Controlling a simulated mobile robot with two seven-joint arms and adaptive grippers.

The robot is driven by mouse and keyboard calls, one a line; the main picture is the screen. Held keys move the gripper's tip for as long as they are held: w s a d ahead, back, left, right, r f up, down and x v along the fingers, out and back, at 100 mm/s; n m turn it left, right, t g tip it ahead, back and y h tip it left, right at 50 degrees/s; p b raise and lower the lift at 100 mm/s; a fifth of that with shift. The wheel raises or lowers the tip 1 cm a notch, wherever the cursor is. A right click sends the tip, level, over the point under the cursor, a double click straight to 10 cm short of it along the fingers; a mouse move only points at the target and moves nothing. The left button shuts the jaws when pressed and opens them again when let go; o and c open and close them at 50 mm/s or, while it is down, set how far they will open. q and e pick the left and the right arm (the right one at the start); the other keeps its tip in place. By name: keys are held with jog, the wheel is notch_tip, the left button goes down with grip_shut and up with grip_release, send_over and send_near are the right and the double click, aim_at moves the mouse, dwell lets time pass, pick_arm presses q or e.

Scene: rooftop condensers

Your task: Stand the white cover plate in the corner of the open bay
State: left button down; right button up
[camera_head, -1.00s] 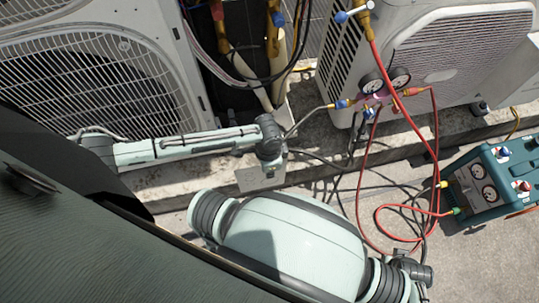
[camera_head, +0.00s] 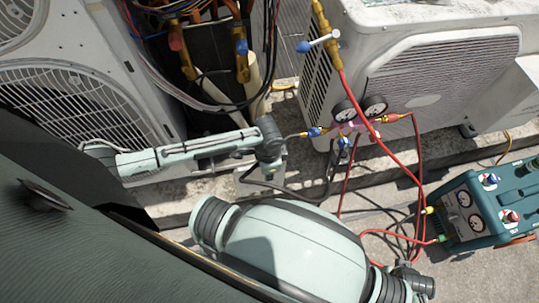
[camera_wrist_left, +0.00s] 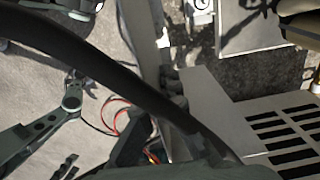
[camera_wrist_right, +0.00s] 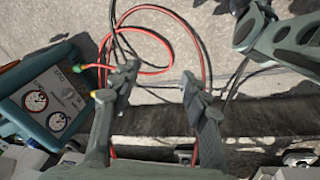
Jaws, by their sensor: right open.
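The white cover plate (camera_head: 256,183) hangs below my left gripper (camera_head: 270,158) in the head view, partly behind a dark hose. The gripper looks shut on its upper part, though the fingertips are hard to make out. The open bay (camera_head: 204,88) is in the left condenser unit, dark inside, with pipes and brass valves. The plate is outside it, below and to the right. My right gripper (camera_wrist_right: 158,88) is open and empty in the right wrist view, over the floor near a concrete ledge. In the left wrist view a slotted pale panel (camera_wrist_left: 225,105) shows at the right.
Another condenser unit (camera_head: 440,75) stands at the right. A gauge manifold (camera_head: 358,112) with red hoses (camera_head: 405,165) hangs before it. A teal machine (camera_head: 485,215) with dials sits on the floor at the right. Loose hoses cross the floor between; pipes and cables crowd the bay.

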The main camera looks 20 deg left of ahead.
pick_arm(q)
jog(key=w+a+f+b, duration=0.2)
jog(key=w+a+b, duration=0.6)
jog(key=w, duration=0.3)
jog(key=shift+w+a+f, duration=0.15)
jog(key=shift+a+f, duration=0.05)
jog(key=shift+f, duration=0.05)
pick_arm(e)
notch_tip(320, 180, up, 20)
jog(key=w+t, duration=0.1)
jog(key=w, duration=0.1)
jog(key=shift+a+r+m+h, duration=0.15)
jog(key=shift+a+m+h, duration=0.05)
jog(key=shift+m+h, duration=0.1)
dwell(0.9)
dwell(0.3)
pick_arm(q)
jog(key=shift+f, duration=0.2)
pick_arm(e)
jog(key=shift+r, duration=0.3)
dwell(0.8)
